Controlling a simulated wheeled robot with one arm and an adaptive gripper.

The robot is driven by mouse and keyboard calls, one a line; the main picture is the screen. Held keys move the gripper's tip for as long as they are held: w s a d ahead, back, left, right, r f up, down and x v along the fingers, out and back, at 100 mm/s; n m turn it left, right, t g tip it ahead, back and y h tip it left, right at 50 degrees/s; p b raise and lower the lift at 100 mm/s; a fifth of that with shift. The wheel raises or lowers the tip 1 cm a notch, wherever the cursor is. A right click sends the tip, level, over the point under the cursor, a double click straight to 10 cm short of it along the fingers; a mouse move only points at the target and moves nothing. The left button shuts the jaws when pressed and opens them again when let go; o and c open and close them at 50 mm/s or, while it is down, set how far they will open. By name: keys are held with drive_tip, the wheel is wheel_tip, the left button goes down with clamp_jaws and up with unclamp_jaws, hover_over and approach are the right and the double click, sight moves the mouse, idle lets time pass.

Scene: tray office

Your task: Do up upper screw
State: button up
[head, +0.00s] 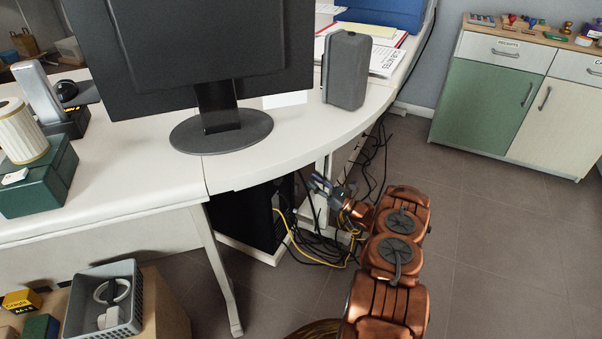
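I cannot make out the upper screw in the head view; it is too small or hidden. A black computer case (243,217) stands under the desk, partly hidden by the desktop. Its cable side faces right, toward my arm, at a steep angle. My gripper (318,184) is just right of the case, below the desk's edge, with its fingers pointing up and left. It is small in the picture, and I cannot tell whether its fingers are apart, hold anything or touch the case.
Black cables and a yellow cable (325,262) hang and lie beside the case, close to my gripper. The desk (300,128) overhangs this spot, with a monitor (195,50) and a grey speaker (346,70) on it. Open floor (500,240) lies right, before a cabinet (490,105).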

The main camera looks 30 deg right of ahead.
drive_tip(key=b+x, duration=0.1)
drive_tip(key=x, duration=0.5)
drive_tip(key=shift+b, duration=0.4)
drive_tip(key=shift+w, duration=0.1)
clamp_jaws()
